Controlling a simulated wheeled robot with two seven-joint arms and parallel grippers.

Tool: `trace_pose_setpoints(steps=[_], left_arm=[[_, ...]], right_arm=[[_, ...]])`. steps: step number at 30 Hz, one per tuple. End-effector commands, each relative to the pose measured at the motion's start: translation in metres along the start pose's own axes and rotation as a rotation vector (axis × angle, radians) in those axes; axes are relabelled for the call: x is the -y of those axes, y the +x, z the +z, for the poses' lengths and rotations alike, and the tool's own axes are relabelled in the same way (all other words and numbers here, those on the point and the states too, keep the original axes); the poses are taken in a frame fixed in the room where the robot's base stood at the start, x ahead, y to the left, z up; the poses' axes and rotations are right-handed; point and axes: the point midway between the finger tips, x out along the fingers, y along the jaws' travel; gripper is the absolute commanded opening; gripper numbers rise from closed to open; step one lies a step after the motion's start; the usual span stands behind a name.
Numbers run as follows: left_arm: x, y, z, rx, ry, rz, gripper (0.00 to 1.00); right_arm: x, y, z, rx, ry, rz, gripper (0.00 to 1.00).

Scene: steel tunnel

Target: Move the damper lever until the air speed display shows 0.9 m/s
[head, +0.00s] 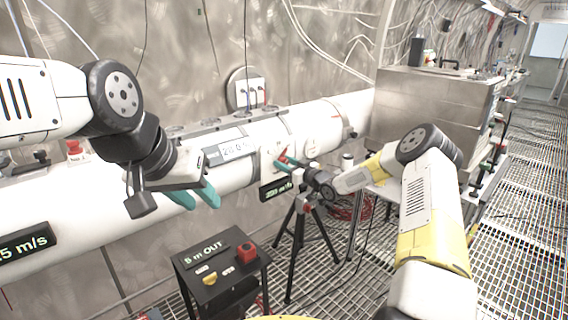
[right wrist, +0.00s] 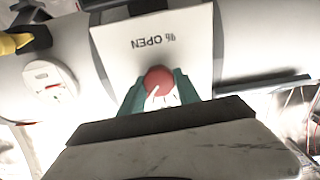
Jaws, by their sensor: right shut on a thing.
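The damper lever's red knob (right wrist: 158,82) sits between the teal fingers of my right gripper (right wrist: 160,95), which is shut on it. Behind it is a white plate (right wrist: 150,45) marked "% OPEN", upside down in the right wrist view. In the head view my right gripper (head: 291,164) reaches the lever on the white duct; the lever is mostly hidden there. A black display (head: 25,245) at the left edge shows "5 m/s" in green, its left part cut off. My left gripper (head: 194,196) is open and empty in front of the duct.
A second small display (head: 277,188) under the lever is too small to read surely. A black tripod (head: 302,225) stands below it. A black stand (head: 220,268) labelled "5 m OUT" carries a red button. A steel cabinet (head: 425,115) is at the right, with open grating floor beyond.

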Motion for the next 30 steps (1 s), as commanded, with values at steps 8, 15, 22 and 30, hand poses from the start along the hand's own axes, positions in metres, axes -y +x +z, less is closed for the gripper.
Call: trace_pose_setpoints(steps=[8,15,22,30], left_arm=[[0.0000,0.0000,0.0000,0.000,0.000,0.000,0.34],[0.0000,0.0000,0.0000,0.000,0.000,0.000,0.34],[0.0000,0.0000,0.0000,0.000,0.000,0.000,0.34],[0.0000,0.0000,0.0000,0.000,0.000,0.000,0.34]], right_arm=[[0.0015,0.0005,-0.0005,0.001,-0.183,-0.002,0.00],[0.0023,0.0004,-0.0003,0.000,-0.400,-0.002,0.00],[0.0028,0.0002,0.0006,0.000,-0.589,-0.001,0.00],[0.0027,-0.0002,0.0013,0.001,-0.745,0.000,0.00]])
